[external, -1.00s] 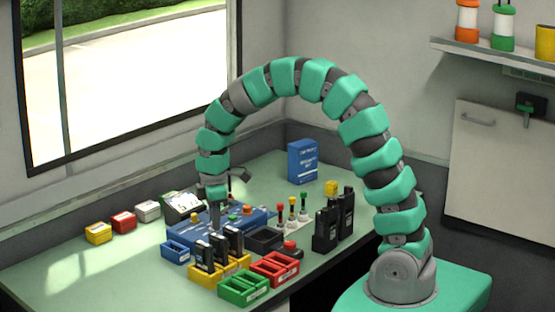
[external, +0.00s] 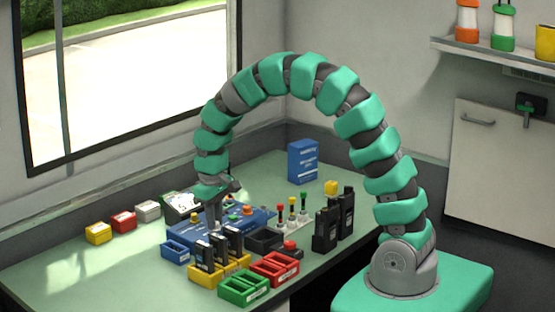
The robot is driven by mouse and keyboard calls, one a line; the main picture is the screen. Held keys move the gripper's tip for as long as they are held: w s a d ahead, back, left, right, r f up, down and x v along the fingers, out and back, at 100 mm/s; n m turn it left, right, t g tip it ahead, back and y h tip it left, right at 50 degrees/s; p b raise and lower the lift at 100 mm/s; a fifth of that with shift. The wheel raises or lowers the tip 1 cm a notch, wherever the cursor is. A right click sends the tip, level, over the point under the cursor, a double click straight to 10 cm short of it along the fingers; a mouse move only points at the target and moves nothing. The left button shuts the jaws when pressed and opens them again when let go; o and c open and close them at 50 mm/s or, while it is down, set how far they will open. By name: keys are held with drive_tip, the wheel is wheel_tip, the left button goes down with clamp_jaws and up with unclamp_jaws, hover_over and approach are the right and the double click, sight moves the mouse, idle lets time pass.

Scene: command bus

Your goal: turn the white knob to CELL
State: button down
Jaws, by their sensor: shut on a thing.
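My gripper (external: 213,222) points down at the left part of the blue control panel (external: 257,214) on the table. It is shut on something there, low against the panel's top. The white knob cannot be made out; the fingers and the radios in front cover that spot. The knob's markings, CELL among them, are too small to read. An orange knob or button (external: 247,210) and a small yellow one show on the panel to the right of my gripper.
Black radios (external: 202,255) stand in a yellow rack just in front of the panel. Blue (external: 175,251), green (external: 243,288) and red (external: 275,268) trays lie around it. Small colour-topped levers (external: 291,213) and larger radios (external: 334,225) stand to the right.

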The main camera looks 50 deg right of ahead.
drive_tip(key=shift+m, duration=0.6)
drive_tip(key=c, duration=1.3)
unclamp_jaws()
wheel_tip(320, 180, up, 14)
drive_tip(key=shift+a+f+p, duration=0.15)
drive_tip(key=shift+p, duration=0.25)
